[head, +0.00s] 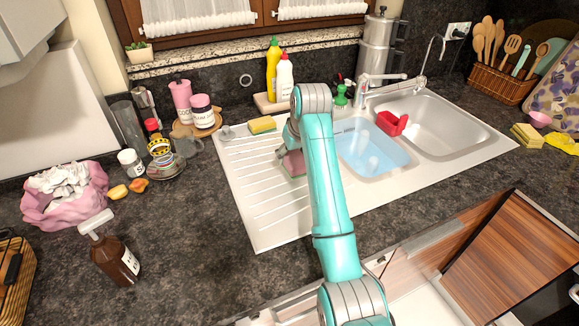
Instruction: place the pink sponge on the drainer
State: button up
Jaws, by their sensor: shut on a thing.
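The pink sponge (293,164) shows just left of my teal arm, at the lower end of my gripper (289,148). My gripper is shut on it and largely hidden behind the arm's wrist. The white ribbed drainer (258,205) lies left of the sink basins, and the sponge is over its right part in the picture. I cannot tell whether the sponge touches the drainer's surface.
A yellow sponge (262,125) lies at the drainer's back edge. The blue-filled basin (372,150) is right of my arm, with a red object (391,123) beyond it. Bottles (274,70) stand behind. The drainer's front left is clear.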

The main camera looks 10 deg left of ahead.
aim_at(296, 159)
notch_tip(296, 159, down, 6)
jog(key=shift+r, duration=0.2)
jog(key=o, duration=1.6)
jog(key=shift+c, duration=0.2)
jog(key=shift+r, duration=0.15)
jog(key=v, duration=1.1)
jog(key=shift+s+d+r, duration=0.1)
jog(key=shift+r, duration=0.3)
